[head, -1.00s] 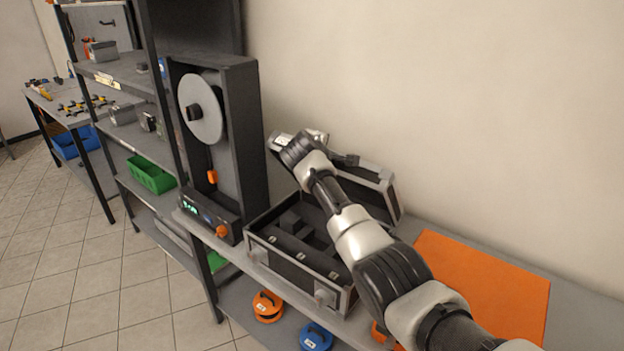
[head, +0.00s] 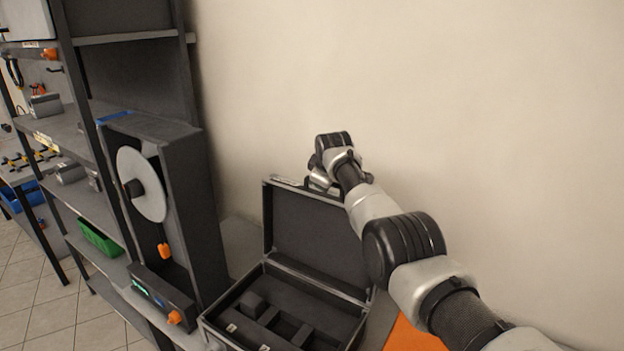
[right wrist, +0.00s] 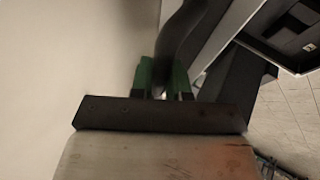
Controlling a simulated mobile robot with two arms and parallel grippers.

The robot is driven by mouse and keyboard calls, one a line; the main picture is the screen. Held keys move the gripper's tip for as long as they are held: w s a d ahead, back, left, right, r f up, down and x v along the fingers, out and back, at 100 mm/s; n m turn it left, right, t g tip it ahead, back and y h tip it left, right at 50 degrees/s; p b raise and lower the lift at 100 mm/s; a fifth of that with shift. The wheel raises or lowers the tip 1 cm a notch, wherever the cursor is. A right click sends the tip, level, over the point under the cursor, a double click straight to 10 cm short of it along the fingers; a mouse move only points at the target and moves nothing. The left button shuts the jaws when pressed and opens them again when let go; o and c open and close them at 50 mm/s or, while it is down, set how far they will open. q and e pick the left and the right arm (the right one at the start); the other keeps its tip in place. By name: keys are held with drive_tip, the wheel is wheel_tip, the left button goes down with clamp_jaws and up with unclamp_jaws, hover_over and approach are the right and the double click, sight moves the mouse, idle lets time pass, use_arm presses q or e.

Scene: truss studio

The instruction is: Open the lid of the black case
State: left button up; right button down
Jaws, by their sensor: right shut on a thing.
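The black case (head: 285,315) stands on the bench with its lid (head: 318,232) raised, roughly upright against the wall side. Its dark lined base shows several compartments. My right gripper (head: 322,182) is at the top edge of the lid, partly hidden by its own wrist. In the right wrist view the green-sided fingers of my right gripper (right wrist: 164,82) are shut around a dark curved piece (right wrist: 180,45), which looks like part of the case, perhaps its handle. Part of the case also shows at that view's upper right. My left gripper is not in view.
A tall dark machine with a pale reel (head: 142,185) stands left of the case. Shelving with a green bin (head: 100,238) is further left. An orange mat (head: 412,336) lies right of the case. The wall is close behind the lid.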

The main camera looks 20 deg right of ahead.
drive_tip(key=shift+d+f, duration=0.25)
drive_tip(key=shift+f, duration=0.2)
drive_tip(key=shift+w+d+f, duration=0.1)
drive_tip(key=shift+w+d, duration=0.05)
drive_tip(key=shift+w, duration=0.05)
drive_tip(key=shift+w+d+f, duration=0.1)
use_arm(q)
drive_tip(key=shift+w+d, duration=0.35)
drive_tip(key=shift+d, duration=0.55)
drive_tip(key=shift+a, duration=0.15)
use_arm(e)
drive_tip(key=c, duration=1.1)
unclamp_jaws()
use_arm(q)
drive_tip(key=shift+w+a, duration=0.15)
